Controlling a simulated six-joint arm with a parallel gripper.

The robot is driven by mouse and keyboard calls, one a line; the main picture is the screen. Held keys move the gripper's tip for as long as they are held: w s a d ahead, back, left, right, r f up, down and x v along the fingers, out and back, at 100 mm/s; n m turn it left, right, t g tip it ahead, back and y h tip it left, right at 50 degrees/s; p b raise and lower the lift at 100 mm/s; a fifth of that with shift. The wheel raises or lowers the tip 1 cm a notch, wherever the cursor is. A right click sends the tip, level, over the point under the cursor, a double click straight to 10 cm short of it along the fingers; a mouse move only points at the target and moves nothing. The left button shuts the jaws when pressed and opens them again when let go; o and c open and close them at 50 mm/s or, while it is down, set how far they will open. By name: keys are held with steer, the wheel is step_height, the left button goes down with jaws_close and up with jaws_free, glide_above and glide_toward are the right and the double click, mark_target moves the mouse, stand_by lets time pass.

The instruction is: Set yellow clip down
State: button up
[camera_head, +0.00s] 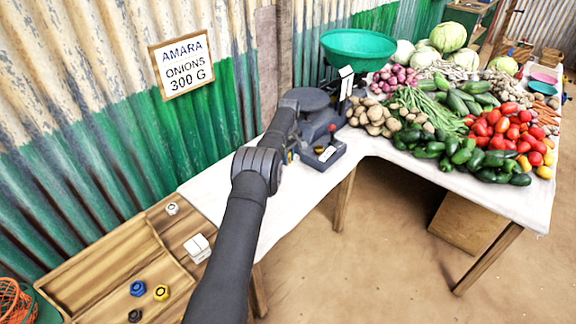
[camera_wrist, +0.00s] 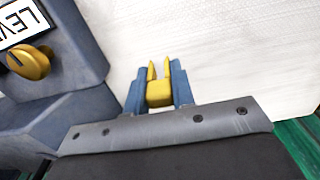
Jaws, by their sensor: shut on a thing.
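The yellow clip (camera_wrist: 159,93) shows in the wrist view, with two thin prongs pointing away from my wrist. My gripper (camera_wrist: 157,88) is shut on it, with one blue finger on each side. White cloth (camera_wrist: 240,55) lies behind the clip; I cannot tell the gap between them. In the head view my arm hides my gripper and the clip, beside the scale on the white-covered table (camera_head: 300,195).
The grey scale (camera_head: 325,150) with a green pan (camera_head: 358,48) stands close by. Its label and brass knob (camera_wrist: 33,62) show in the wrist view. Vegetables fill the table's right side. A wooden tray (camera_head: 95,265) holds a blue (camera_head: 137,288) and a yellow nut-like piece (camera_head: 161,292).

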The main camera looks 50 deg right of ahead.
steer(key=shift+f, duration=2)
steer(key=shift+f, duration=0.1)
steer(key=o, duration=0.9)
step_height(320, 180, up, 12)
steer(key=shift+r, duration=0.1)
step_height(320, 180, down, 12)
steer(key=shift+f, duration=0.1)
steer(key=shift+r, duration=1.85)
